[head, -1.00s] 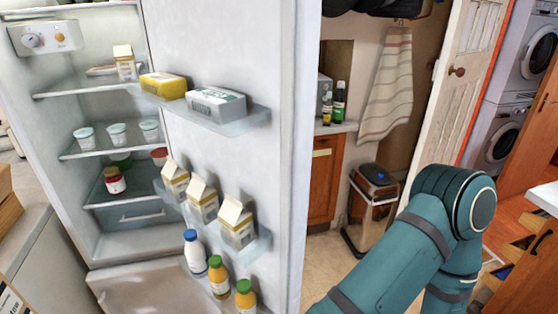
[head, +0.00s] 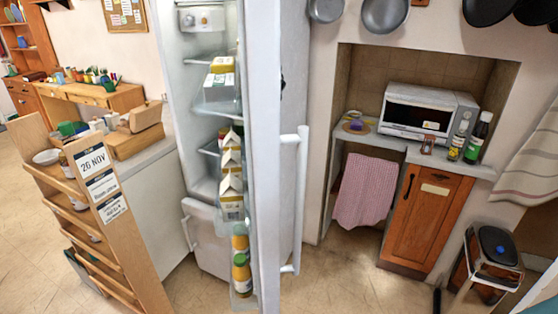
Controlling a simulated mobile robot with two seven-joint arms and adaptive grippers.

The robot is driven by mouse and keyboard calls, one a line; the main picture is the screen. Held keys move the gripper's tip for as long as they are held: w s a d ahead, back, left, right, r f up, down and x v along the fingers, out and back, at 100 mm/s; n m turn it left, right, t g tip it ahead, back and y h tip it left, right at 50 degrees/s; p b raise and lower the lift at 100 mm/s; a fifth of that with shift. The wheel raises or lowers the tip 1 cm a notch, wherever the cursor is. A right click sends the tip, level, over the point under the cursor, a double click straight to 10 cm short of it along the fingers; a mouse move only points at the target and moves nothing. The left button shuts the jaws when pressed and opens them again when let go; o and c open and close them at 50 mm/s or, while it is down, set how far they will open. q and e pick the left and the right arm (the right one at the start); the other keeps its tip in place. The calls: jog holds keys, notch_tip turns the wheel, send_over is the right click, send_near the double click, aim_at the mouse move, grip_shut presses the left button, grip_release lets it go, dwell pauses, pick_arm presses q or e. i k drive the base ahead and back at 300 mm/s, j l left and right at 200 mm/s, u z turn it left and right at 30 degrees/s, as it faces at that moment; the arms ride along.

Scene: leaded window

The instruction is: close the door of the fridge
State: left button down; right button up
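The white fridge door (head: 262,150) stands open in the head view. It is seen almost edge-on, swung out toward me. Its long white vertical handle (head: 301,200) is on the outer face, to the right. The door shelves hold cartons (head: 232,185) and bottles with yellow and green caps (head: 241,270). Behind the door, the fridge interior (head: 200,70) shows as a narrow strip with a control dial at the top. A lower white compartment door (head: 208,238) is below it. Neither of my grippers can be made out in the view.
A wooden rack with date signs (head: 105,195) stands left of the fridge. To the right are a microwave (head: 425,112), a wooden cabinet (head: 425,220), a pink towel (head: 366,190) and a bin (head: 492,255). The floor right of the door (head: 350,280) is clear.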

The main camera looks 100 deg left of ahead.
aim_at(263, 83)
jog(key=i+u, duration=0.55)
jog(key=u, duration=0.25)
jog(key=i+l+u, duration=0.15)
jog(key=i+u, duration=0.25)
jog(key=k+u, duration=0.1)
jog(key=u, duration=2.8)
